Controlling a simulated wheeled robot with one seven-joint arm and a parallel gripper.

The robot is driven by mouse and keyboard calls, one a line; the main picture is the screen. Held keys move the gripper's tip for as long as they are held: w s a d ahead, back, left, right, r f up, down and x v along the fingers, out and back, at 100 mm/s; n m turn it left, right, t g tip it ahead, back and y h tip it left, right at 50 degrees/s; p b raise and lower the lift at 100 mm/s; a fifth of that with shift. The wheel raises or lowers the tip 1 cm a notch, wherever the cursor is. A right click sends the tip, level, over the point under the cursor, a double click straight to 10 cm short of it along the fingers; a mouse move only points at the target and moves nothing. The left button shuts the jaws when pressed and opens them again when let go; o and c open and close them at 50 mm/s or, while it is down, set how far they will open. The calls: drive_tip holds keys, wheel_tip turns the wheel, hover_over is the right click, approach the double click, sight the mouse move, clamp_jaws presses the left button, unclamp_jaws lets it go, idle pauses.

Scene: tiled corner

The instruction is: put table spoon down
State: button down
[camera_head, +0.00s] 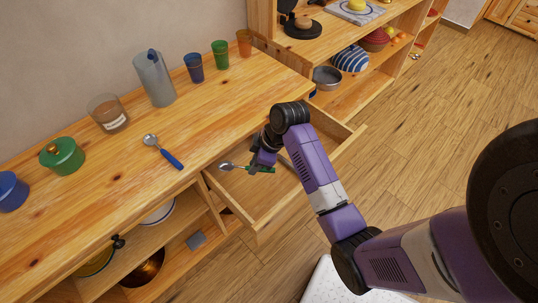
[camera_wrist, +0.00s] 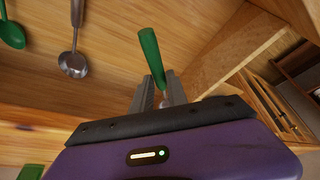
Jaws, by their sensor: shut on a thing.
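My gripper (camera_head: 260,168) is shut on a spoon with a green handle and a metal bowl (camera_head: 227,166). The gripper and spoon are over the open wooden drawer (camera_head: 262,220). In the wrist view the green handle (camera_wrist: 151,52) stands up between the two fingers (camera_wrist: 160,92), and the bowl is hidden there. I cannot tell whether the spoon touches the drawer floor. Another spoon with a blue handle (camera_head: 172,159) lies on the wooden counter, left of the drawer.
The wrist view shows a metal utensil (camera_wrist: 73,63) and a green one (camera_wrist: 12,34) on wood. The counter holds a pitcher (camera_head: 154,78), a candle jar (camera_head: 108,113), a green pot (camera_head: 62,157) and several cups. The drawer's front part looks clear. Shelves (camera_head: 345,90) stand behind.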

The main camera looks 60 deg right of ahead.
sight(254, 182)
drive_tip(key=shift+d+n, duration=0.3)
drive_tip(key=shift+d, duration=0.1)
drive_tip(key=shift+d+f, duration=0.1)
drive_tip(key=shift+f, duration=0.25)
wheel_tip(254, 182, down, 9)
drive_tip(key=shift+w+f, duration=0.1)
drive_tip(key=shift+f, duration=0.05)
drive_tip(key=shift+f, duration=0.1)
drive_tip(key=c, duration=1.3)
unclamp_jaws()
drive_tip(key=v, duration=1.2)
drive_tip(key=shift+w+d, duration=0.1)
drive_tip(key=shift+d, duration=0.05)
